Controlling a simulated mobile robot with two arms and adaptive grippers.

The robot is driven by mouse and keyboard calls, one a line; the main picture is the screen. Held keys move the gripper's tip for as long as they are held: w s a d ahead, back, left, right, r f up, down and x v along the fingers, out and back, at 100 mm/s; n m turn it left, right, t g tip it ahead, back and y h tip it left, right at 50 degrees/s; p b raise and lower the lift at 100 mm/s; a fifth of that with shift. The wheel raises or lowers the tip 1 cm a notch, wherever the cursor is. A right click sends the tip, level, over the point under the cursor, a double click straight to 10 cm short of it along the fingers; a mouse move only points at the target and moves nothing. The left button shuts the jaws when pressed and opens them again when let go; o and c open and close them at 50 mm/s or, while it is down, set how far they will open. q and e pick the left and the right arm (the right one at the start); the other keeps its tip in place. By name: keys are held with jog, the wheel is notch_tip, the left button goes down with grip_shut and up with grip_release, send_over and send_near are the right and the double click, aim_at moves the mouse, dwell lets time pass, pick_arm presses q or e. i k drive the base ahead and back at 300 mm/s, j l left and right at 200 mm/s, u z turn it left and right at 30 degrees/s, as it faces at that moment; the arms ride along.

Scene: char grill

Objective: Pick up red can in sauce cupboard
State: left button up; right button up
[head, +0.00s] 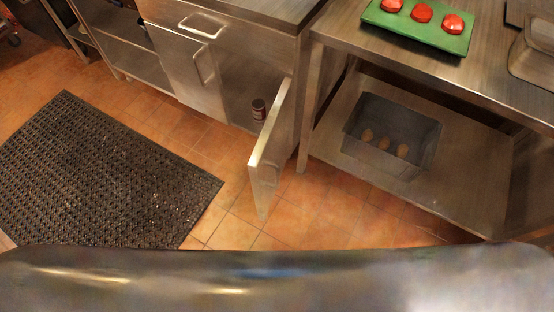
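A small can (258,109) with a dark reddish body and a pale band stands upright inside the metal cupboard, near the front of its floor. The right door (270,150) of the cupboard stands open and sticks out toward me. The left door (187,66) with its vertical handle looks shut. The can is small and dim, so its exact colour is hard to tell. Neither of my grippers shows in the head view.
A steel table right of the cupboard holds a green board (418,38) with red tomatoes. Its lower shelf holds a metal tray (414,172) with several brown pieces. A black floor mat (95,175) lies at left. Tiled floor is clear before the cupboard. A blurred metallic surface fills the bottom edge.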

aim_at(258, 105)
jog(key=j+z, duration=0.5)
jog(key=j, duration=0.95)
